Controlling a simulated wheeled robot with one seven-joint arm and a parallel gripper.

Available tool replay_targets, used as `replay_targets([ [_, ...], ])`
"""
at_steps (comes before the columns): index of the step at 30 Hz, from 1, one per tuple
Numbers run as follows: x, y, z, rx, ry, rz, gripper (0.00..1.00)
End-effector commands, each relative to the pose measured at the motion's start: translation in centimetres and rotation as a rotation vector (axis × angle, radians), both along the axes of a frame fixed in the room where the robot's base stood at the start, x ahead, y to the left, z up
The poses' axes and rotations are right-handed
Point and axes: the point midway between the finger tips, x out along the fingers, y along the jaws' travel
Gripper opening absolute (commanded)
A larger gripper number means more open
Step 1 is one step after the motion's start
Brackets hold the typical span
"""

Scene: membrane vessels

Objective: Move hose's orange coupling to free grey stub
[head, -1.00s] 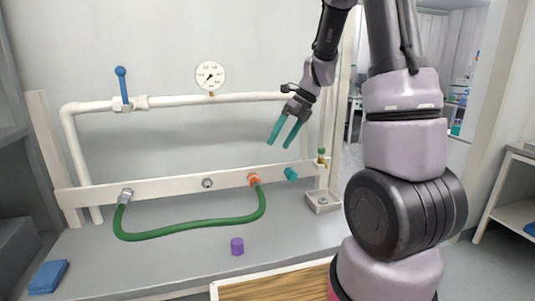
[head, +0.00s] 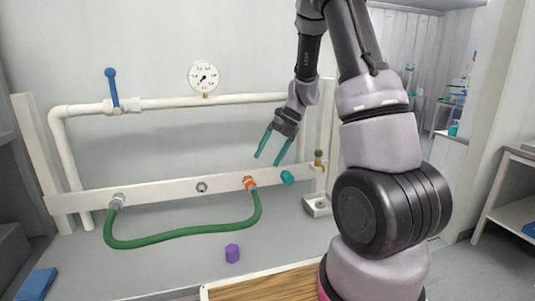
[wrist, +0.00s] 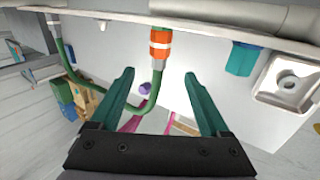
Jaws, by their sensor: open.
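The orange coupling (head: 249,183) sits on a stub of the white rail (head: 160,190), with the green hose (head: 185,235) hanging from it. The hose's other end is a grey coupling (head: 117,201) at the rail's left. The free grey stub (head: 202,187) is bare, between the two couplings. A teal cap (head: 288,177) is on the rail just right of the orange coupling. My gripper (head: 268,160) is open and empty, above and slightly right of the orange coupling. In the wrist view the orange coupling (wrist: 160,45) lies ahead, between the teal fingers but beyond their tips.
A white pipe with a blue-handled valve (head: 112,87) and a gauge (head: 203,77) runs above the rail. A purple cap (head: 232,253) stands on the bench. A small white tray (head: 317,206) with a brass tap above is at right. A blue block (head: 36,284) lies at front left.

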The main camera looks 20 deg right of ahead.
Motion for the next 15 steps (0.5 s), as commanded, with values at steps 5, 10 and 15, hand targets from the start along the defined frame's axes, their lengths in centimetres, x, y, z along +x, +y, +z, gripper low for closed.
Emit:
replay_targets([
  [5, -0.1, 0.5, -0.9, 0.0, 0.002, 0.002, 0.8],
  [10, -0.1, 1.9, -3.3, 0.0, 0.003, 0.003, 0.8],
  [15, -0.1, 3.4, -6.0, 0.0, 0.003, 0.002, 0.8],
])
